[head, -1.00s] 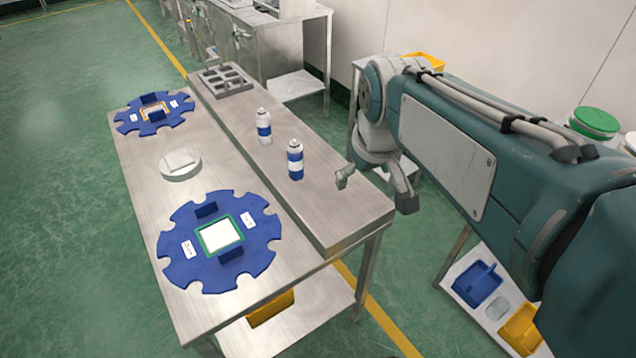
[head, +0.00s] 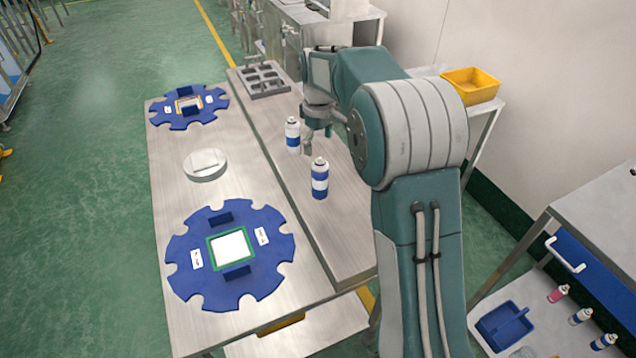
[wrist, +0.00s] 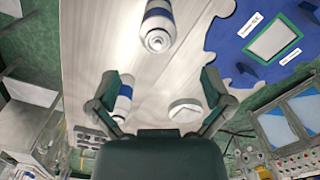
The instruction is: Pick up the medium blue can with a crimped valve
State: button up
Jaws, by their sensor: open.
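Two white cans with blue bands stand upright on the raised steel shelf. The nearer can (head: 320,180) has a broad blue band and a grey top; in the wrist view it (wrist: 157,28) shows its round valve top, beyond the fingertips. The farther can (head: 293,135) appears in the wrist view (wrist: 123,98) beside my left-hand finger; contact cannot be told. Which can is medium, and whether each valve is crimped, is unclear. My gripper (wrist: 160,76) is open, with nothing seen held between its fingers. In the head view my gripper (head: 317,140) hangs close to both cans, partly hidden.
Blue notched disc fixtures (head: 230,285) (head: 165,110) lie on the lower table with a round grey piece (head: 205,165). A grey slotted tray (head: 264,82) sits at the shelf's far end. A yellow bin (head: 472,86) stands right, behind my arm.

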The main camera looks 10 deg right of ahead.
aim_at(319, 171)
jog(key=f, duration=0.4)
jog(key=shift+d, duration=0.4)
jog(key=shift+a+f, duration=0.15)
jog(key=shift+f, duration=0.1)
jog(key=f, duration=0.4)
jog(key=shift+s+a+f, duration=0.1)
jog(key=shift+a+f, duration=0.1)
jog(key=shift+f, duration=0.05)
jog(key=shift+d+f, duration=0.25)
jog(key=shift+d, duration=0.05)
jog(key=shift+a, duration=0.2)
jog(key=c, duration=1.2)
